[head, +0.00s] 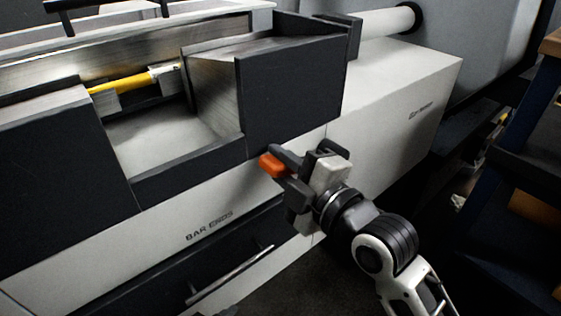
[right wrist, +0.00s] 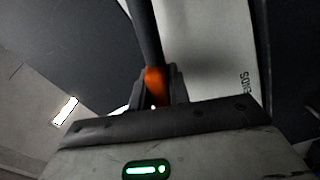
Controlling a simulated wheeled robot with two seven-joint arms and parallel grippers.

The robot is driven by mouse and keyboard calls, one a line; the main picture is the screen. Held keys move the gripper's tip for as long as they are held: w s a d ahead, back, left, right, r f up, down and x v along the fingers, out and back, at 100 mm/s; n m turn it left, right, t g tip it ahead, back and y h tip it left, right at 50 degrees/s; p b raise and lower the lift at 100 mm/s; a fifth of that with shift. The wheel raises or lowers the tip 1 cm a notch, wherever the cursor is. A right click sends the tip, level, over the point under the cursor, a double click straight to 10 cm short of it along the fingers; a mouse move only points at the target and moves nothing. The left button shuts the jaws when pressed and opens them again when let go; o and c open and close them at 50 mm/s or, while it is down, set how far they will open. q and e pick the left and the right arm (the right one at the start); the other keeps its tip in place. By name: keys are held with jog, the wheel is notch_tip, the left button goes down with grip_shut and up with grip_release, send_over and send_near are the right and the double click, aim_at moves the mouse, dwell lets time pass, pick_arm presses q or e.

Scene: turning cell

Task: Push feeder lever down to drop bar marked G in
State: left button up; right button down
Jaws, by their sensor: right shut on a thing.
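My right gripper (head: 283,170) is in front of the dark feeder housing and shut on the orange-ended feeder lever (head: 272,165). In the right wrist view the lever is a dark rod coming down from the top, with its orange end (right wrist: 154,84) between the fingers (right wrist: 155,90). A yellow bar (head: 122,83) lies in the open trough (head: 160,135) of the machine at upper left. No letter G can be read on it. My left gripper is not in view.
The white lower body marked "BAR ENDS" (head: 209,227) has a drawer with a metal handle (head: 232,273) below it. A white tube (head: 390,20) runs along the back right. A dark blue rack (head: 515,130) stands at the right; dark floor lies between.

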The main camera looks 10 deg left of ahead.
jog(key=shift+s+a+f+n+b, duration=0.1)
jog(key=shift+f+n+b, duration=0.25)
jog(key=shift+f, duration=0.25)
jog(key=shift+s+a+f+n+b, duration=0.1)
jog(key=shift+f+n+b, duration=0.15)
jog(key=shift+f+n, duration=0.25)
notch_tip(320, 180, down, 5)
jog(key=n+b, duration=0.1)
jog(key=n, duration=0.2)
jog(key=shift+s+r+b, duration=0.15)
jog(key=shift+b, duration=0.2)
jog(key=shift+f+n+b, duration=0.3)
jog(key=shift+f+n, duration=0.55)
jog(key=shift+f, duration=0.05)
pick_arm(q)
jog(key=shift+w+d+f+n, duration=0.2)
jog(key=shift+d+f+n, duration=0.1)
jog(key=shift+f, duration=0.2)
pick_arm(e)
jog(key=shift+w+f+n, duration=0.2)
jog(key=shift+f+n, duration=0.15)
jog(key=shift+n, duration=0.05)
jog(key=c, duration=1.3)
grip_release()
jog(key=shift+d, duration=0.1)
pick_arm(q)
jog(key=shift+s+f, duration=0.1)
pick_arm(e)
jog(key=shift+f, duration=0.15)
